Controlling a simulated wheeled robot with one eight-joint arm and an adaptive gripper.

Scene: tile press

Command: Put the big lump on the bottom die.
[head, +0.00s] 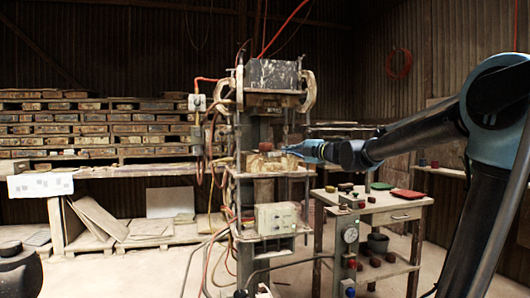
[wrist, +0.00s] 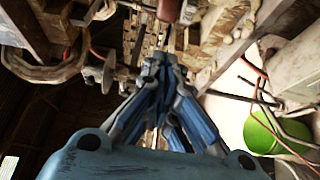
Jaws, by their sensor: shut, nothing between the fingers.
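The tile press (head: 270,185) stands in the middle of the head view, with its dark upper block (head: 270,74) over a gap. The pale bottom die (head: 258,163) lies in the gap, partly hidden. A reddish-brown lump (head: 266,147) appears to sit on it; it also seems to show at the top edge of the wrist view (wrist: 168,9), beyond my fingertips. My blue gripper (head: 290,149) reaches in from the right at die height, just right of the lump and apart from it. Its fingers (wrist: 163,62) are shut with nothing between them.
A wooden table (head: 385,205) stands right of the press, with a small dark lump (head: 345,187), a green item (head: 382,186) and a red item (head: 408,194). Several dark lumps lie on its lower shelf. Press posts and hoses crowd the gripper. A control post (head: 349,240) stands in front.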

